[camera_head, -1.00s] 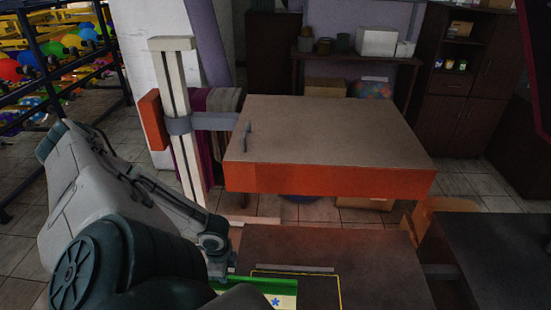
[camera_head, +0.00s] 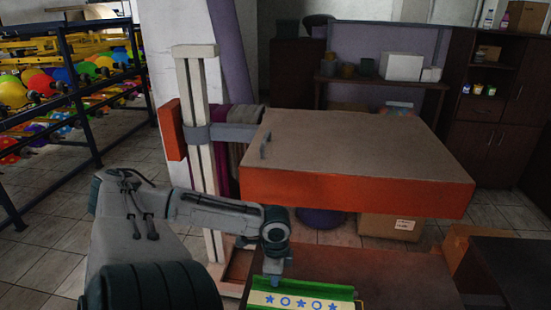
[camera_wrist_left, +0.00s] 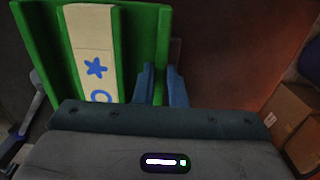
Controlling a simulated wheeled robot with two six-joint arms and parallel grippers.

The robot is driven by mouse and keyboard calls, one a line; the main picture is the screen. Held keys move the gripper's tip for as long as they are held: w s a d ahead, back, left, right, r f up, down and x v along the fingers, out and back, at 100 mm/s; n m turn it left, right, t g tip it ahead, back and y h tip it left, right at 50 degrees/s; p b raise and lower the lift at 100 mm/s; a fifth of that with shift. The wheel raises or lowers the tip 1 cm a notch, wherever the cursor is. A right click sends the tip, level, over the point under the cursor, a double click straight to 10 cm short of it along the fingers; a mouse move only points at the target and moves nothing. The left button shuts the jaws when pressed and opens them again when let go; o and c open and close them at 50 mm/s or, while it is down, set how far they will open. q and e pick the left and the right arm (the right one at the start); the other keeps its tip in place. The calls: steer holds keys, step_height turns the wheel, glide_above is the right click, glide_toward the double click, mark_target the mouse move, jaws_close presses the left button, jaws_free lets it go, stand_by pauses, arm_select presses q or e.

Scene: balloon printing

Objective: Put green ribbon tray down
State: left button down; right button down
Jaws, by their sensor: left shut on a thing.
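The green ribbon tray (camera_head: 316,289) is at the bottom of the head view, over the lower brown surface (camera_head: 395,268). It holds a cream ribbon (camera_head: 292,302) with blue stars and circles. My left gripper (camera_head: 272,277) is shut on the tray's edge. In the left wrist view the blue fingers (camera_wrist_left: 161,86) pinch the tray's green wall (camera_wrist_left: 146,40), beside the ribbon (camera_wrist_left: 92,42). The tray's near part is cut off in the head view, and I cannot tell whether its underside touches the surface. My right gripper is not in view.
A wide orange-sided plate (camera_head: 355,190) overhangs the lower surface, carried by a pale upright post (camera_head: 202,150). A dark table (camera_head: 515,270) stands at the right. Cardboard boxes (camera_head: 390,227) lie behind. A balloon rack (camera_head: 85,110) stands at the far left.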

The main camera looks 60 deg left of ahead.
arm_select(q)
steer(key=shift+f+b, duration=0.3)
steer(key=shift+f, duration=1.25)
steer(key=shift+f, duration=0.1)
steer(key=c, duration=1.5)
jaws_free()
